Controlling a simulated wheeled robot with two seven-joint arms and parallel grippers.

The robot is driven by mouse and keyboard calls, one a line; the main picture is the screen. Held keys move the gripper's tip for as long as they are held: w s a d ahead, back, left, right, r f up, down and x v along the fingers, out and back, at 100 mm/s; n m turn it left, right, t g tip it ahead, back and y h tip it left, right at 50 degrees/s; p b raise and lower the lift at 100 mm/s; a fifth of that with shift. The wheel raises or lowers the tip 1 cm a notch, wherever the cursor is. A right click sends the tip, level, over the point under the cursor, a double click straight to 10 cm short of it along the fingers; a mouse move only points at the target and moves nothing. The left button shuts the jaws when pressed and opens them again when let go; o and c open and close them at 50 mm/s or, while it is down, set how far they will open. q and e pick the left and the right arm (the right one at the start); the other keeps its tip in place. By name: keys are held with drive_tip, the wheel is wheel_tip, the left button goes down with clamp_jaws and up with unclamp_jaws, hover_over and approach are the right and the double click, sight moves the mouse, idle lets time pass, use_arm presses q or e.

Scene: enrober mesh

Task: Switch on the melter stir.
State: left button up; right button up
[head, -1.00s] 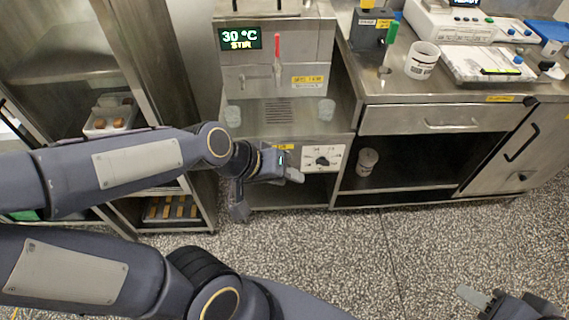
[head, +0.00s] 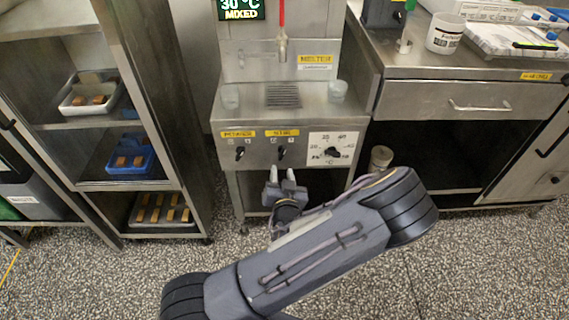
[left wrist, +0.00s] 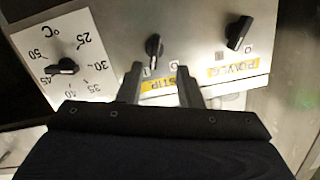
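The melter (head: 298,108) stands in the middle of the head view; its display (head: 242,9) reads 30 °C MIXED. On its front panel the black stir knob (head: 282,152) sits under a yellow label (head: 282,133). In the left wrist view, upside down, the stir knob (left wrist: 154,45) points toward its label, leaning slightly to the left-hand mark. My left gripper (head: 283,176) is open and empty just below the stir knob. Its fingertips (left wrist: 160,75) show apart in the left wrist view, with the knob clear of them. My right gripper is out of view.
The power knob (head: 240,153) is left of the stir knob, and the temperature dial (head: 332,150) right of it. A shelf rack (head: 130,122) with trays stands at the left. A steel counter (head: 440,66) stands at the right. Free floor lies in front.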

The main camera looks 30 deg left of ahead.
sight(285, 153)
use_arm(q)
drive_tip(key=shift+m+t, duration=0.6)
drive_tip(key=shift+t, duration=0.1)
drive_tip(key=x, duration=0.8)
drive_tip(key=shift+w+d+r+b, duration=0.2)
drive_tip(key=shift+d+r+b, duration=0.15)
drive_tip(key=shift+d, duration=0.1)
drive_tip(key=shift+c, duration=0.4)
drive_tip(key=shift+f, duration=0.1)
drive_tip(key=c, duration=0.6)
drive_tip(key=shift+d+f+m+b, duration=0.1)
drive_tip(key=shift+f+m+b, duration=0.05)
drive_tip(key=shift+m+b, duration=0.4)
drive_tip(key=shift+m, duration=0.45)
drive_tip(key=o, duration=0.7)
